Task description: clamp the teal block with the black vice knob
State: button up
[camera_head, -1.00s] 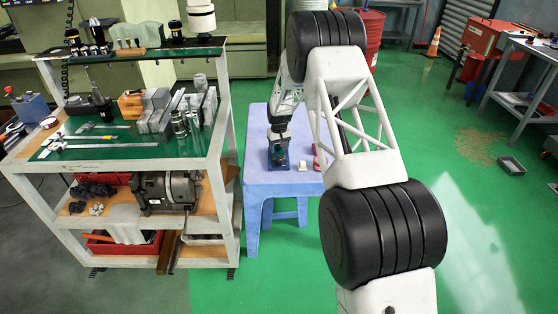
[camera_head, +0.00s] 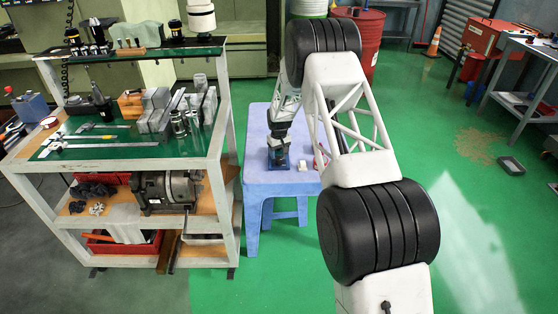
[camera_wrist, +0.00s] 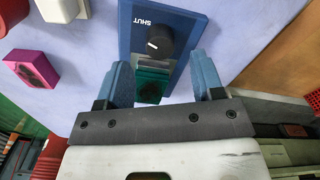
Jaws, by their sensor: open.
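The blue vice (camera_wrist: 188,22), marked SHUT, sits on the light-blue table. In the wrist view its black knob (camera_wrist: 160,42) has a white pointer line. The teal block (camera_wrist: 152,82) lies at the vice's near end, beside a grey jaw piece (camera_wrist: 150,64); whether they touch is unclear. My gripper (camera_wrist: 160,63) is open, its two blue fingers on either side of the teal block and apart from the knob. In the head view the vice (camera_head: 278,160) is small, under my gripper (camera_head: 279,148), and the block cannot be made out.
A magenta block (camera_wrist: 32,66), a white block (camera_wrist: 62,9) and a red piece (camera_wrist: 12,14) lie left of the vice in the wrist view. The tooling cart (camera_head: 228,150) stands left of the table (camera_head: 258,183) in the head view.

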aim_at(279, 159)
jog(key=shift+f, duration=2.35)
jog(key=c, duration=0.9)
jog(key=shift+m, duration=0.8)
